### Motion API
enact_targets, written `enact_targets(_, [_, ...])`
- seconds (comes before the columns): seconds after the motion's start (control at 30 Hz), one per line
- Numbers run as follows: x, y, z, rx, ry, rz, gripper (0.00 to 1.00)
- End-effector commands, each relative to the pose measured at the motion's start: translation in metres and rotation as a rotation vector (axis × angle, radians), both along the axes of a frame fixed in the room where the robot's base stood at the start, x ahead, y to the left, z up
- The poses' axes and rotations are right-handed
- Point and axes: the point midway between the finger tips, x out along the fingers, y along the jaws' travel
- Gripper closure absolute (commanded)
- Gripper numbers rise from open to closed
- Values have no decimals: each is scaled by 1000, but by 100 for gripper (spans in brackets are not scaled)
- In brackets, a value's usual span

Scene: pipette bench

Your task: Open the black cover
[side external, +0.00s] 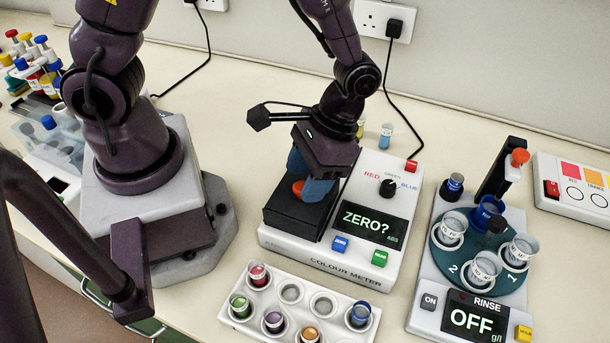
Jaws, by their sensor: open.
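The black cover (291,217) is on the left part of the white colour meter (330,259) in the side external view. It looks shut, lying flat over that part. An orange-red piece (298,187), which looks like its knob, shows on top of it. My gripper (305,187) points down right over the cover. Its blue fingers are open and stand to either side of the orange piece. I cannot tell whether they touch it. My gripper's body hides the back of the cover.
The meter's display reads "ZERO?", with a dial and buttons beside it. A white rack (253,316) with several coloured vials stands in front. A rinse unit (430,300) with cups stands at the right. Bottles (386,135) and a cable are behind the meter.

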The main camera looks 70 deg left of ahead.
Motion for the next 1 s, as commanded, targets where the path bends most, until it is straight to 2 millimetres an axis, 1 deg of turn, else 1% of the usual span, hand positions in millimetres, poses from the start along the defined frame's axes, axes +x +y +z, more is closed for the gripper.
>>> enact_targets(0.1, [-3,0,-6,0,0,-1,47])
enact_targets(0.37, [-4,0,-8,0,0,-1,47])
enact_targets(0.4, [-3,0,-8,0,0,-1,50])
enact_targets(0.47, [-3,0,-8,0,0,-1,64])
enact_targets(0.5, [-3,0,-8,0,-1,-1,73])
enact_targets(0.57, [-3,0,-8,0,-1,-1,87])
enact_targets(0.6, [-3,0,-8,0,-1,-1,96])
enact_targets(0.63, [-3,0,-7,0,-1,-1,100])
enact_targets(0.77, [-2,1,-7,0,-1,0,100])
enact_targets(0.83, [2,5,-8,-1,-2,1,100])
enact_targets(0.93, [17,19,-8,0,-2,4,100])
enact_targets(1.0, [31,33,-8,0,-3,7,100])
